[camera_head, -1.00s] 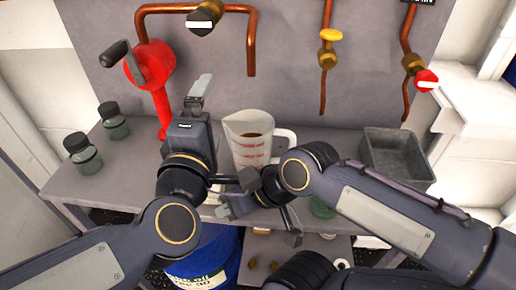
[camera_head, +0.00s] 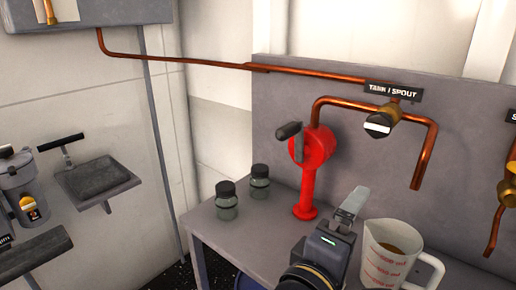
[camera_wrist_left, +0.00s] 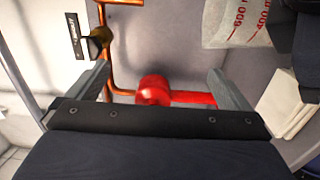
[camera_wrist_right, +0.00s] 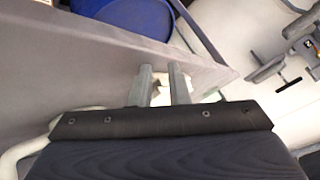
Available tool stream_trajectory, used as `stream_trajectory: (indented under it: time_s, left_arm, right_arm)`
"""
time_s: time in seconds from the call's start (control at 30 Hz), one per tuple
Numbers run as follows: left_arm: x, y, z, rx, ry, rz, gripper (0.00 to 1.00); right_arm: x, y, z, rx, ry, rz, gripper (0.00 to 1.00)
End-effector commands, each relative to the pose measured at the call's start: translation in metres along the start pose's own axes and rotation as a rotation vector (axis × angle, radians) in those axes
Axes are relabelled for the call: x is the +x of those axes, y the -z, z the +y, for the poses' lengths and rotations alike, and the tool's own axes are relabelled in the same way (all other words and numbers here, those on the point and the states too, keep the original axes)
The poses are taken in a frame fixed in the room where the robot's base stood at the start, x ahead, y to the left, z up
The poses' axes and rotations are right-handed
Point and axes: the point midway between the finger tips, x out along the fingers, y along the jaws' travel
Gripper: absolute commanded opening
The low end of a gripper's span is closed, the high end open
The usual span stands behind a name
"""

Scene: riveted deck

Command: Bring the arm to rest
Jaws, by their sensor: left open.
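My left gripper (camera_head: 350,205) points up in front of the bench in the head view, left of the measuring jug. In the left wrist view its fingers (camera_wrist_left: 160,88) stand wide apart and empty, with the red hand pump (camera_wrist_left: 155,90) beyond them. My right arm is out of the head view.
On the bench (camera_head: 205,228) stand two dark-capped jars (camera_head: 227,205), the red pump (camera_head: 308,175) and a measuring jug (camera_head: 385,265) with brown liquid. Copper pipes (camera_head: 425,160) and a valve (camera_head: 380,122) are on the panel behind. A wall shelf (camera_head: 100,185) is at left. A blue drum (camera_wrist_right: 135,15) shows below.

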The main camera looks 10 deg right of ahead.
Motion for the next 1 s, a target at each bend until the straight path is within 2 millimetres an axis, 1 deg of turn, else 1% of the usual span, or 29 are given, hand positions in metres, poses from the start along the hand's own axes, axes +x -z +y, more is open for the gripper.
stream_trajectory:
  time_s: [0.03, 0.17, 0.43, 0.5, 0.57, 0.63, 0.67, 0.7, 0.77, 0.8, 0.87, 0.9, 0.97, 1.0]
  left_arm:
    - [0.0, 0.0, -0.003, 0.0, 0.0, 0.0, 1.0]
    - [0.0, 0.0, 0.011, 0.0, 0.0, 0.0, 1.0]
    - [0.0, 0.0, 0.057, 0.0, 0.0, 0.0, 1.0]
    - [-0.008, 0.025, 0.058, 0.063, 0.013, 0.007, 1.0]
    - [-0.016, 0.045, 0.063, 0.12, 0.031, 0.008, 1.0]
    - [-0.028, 0.069, 0.066, 0.195, 0.063, 0.01, 1.0]
    - [-0.034, 0.081, 0.067, 0.229, 0.081, 0.011, 1.0]
    - [-0.044, 0.097, 0.067, 0.277, 0.11, 0.014, 1.0]
    - [-0.063, 0.122, 0.065, 0.352, 0.164, 0.02, 1.0]
    - [-0.078, 0.139, 0.062, 0.403, 0.208, 0.024, 1.0]
    - [-0.106, 0.166, 0.055, 0.477, 0.289, 0.028, 1.0]
    - [-0.128, 0.182, 0.048, 0.522, 0.354, 0.029, 1.0]
    - [-0.165, 0.204, 0.036, 0.582, 0.462, 0.027, 1.0]
    - [-0.192, 0.214, 0.026, 0.611, 0.538, 0.021, 1.0]
  right_arm:
    - [0.016, -0.028, 0.006, 0.006, -0.012, -0.088, 0.36]
    - [0.007, -0.023, 0.001, 0.006, -0.013, -0.094, 0.36]
    - [-0.024, -0.012, -0.016, 0.008, -0.016, -0.132, 0.36]
    - [-0.023, -0.012, -0.016, 0.007, -0.015, -0.131, 0.36]
    - [-0.028, -0.008, -0.019, 0.006, -0.014, -0.128, 0.36]
    - [-0.034, -0.004, -0.022, 0.004, -0.013, -0.125, 0.36]
    - [-0.037, -0.002, -0.024, 0.004, -0.013, -0.124, 0.36]
    - [-0.041, 0.001, -0.026, 0.003, -0.012, -0.123, 0.36]
    - [-0.047, 0.006, -0.029, 0.003, -0.012, -0.122, 0.36]
    - [-0.051, 0.009, -0.031, 0.002, -0.011, -0.121, 0.36]
    - [-0.059, 0.014, -0.035, 0.002, -0.011, -0.12, 0.36]
    - [-0.064, 0.017, -0.038, 0.002, -0.011, -0.119, 0.36]
    - [-0.072, 0.023, -0.042, 0.001, -0.011, -0.118, 0.36]
    - [-0.076, 0.026, -0.044, 0.001, -0.01, -0.118, 0.36]
